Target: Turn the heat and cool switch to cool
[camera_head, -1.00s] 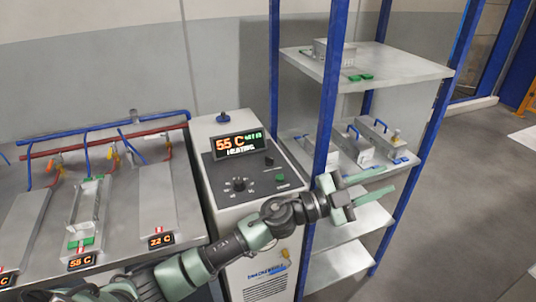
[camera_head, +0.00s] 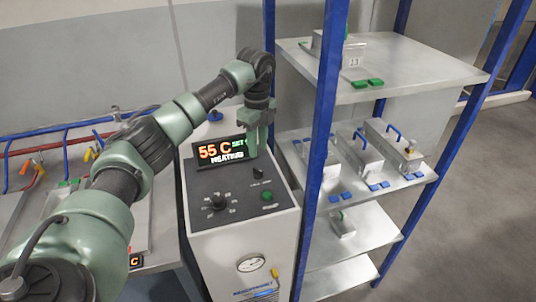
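The machine (camera_head: 240,225) is a white cabinet with a dark sloped control panel. Its display (camera_head: 222,151) reads 55 C and HEATING. A small black switch (camera_head: 258,172) sits on the panel below the display's right end; its label is too small to read. A larger black dial (camera_head: 218,202) is to its lower left, and a green button (camera_head: 267,196) is below it. My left gripper (camera_head: 260,146) points down just above the small switch, beside the display's right edge, apparently not touching the switch. Its finger gap is not clear from this angle. My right gripper is out of view.
A blue-posted shelf rack (camera_head: 325,110) stands close on the right, holding metal boxes with blue handles (camera_head: 385,148). A bench with blue and red pipes (camera_head: 60,140) is at left, partly hidden by my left arm. A pressure gauge (camera_head: 251,263) is on the machine's front.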

